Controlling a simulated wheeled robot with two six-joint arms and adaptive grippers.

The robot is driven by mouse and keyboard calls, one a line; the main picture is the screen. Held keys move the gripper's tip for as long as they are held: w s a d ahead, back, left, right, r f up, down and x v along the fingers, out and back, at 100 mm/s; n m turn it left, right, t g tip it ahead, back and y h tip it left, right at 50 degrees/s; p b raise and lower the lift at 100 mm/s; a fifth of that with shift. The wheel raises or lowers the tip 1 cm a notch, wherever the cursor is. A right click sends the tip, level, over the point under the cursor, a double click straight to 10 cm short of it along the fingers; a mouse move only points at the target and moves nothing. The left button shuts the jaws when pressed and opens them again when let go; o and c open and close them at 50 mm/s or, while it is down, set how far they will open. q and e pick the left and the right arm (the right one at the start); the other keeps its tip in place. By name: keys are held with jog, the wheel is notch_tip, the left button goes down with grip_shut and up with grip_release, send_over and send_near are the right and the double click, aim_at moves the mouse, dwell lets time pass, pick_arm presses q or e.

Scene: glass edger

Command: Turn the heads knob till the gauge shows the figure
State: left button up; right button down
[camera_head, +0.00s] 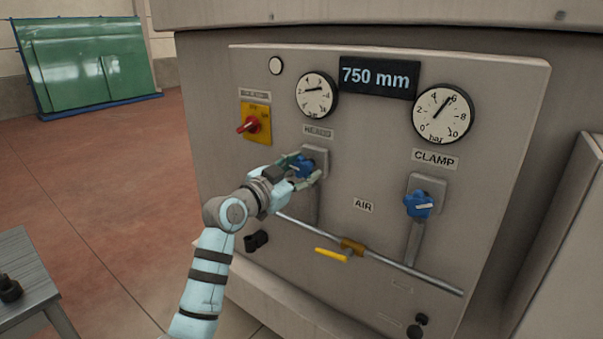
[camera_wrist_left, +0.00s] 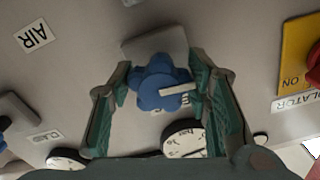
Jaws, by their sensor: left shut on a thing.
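The heads knob (camera_head: 304,166) is blue and lobed, on a grey block below the "HEADS" label (camera_head: 317,132). In the left wrist view the knob (camera_wrist_left: 158,84) sits between the two fingers, with a pale pointer bar on it. My left gripper (camera_head: 303,170) is shut on the knob. The display (camera_head: 378,77) reads "750 mm". My right gripper is not in view.
A clamp gauge (camera_head: 443,113) and a blue clamp knob (camera_head: 418,204) are on the right of the panel. A red and yellow isolator switch (camera_head: 254,124) is left of the heads knob. A yellow-handled valve (camera_head: 332,254) on a pipe lies below.

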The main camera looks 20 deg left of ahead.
pick_arm(q)
jog(key=shift+f+m+b, duration=0.15)
jog(key=shift+m+b, duration=0.75)
jog(key=shift+m, duration=0.3)
jog(key=m+b, duration=0.1)
jog(key=m, duration=0.1)
jog(key=shift+a+m+b, duration=0.1)
jog(key=shift+m+b, duration=0.2)
jog(key=m+b, duration=0.1)
jog(key=m, duration=0.2)
jog(key=shift+r+m+b, duration=0.2)
jog(key=shift+m+b, duration=0.45)
jog(key=shift+m, duration=0.75)
jog(key=o, duration=1.2)
jog(key=shift+a, duration=0.1)
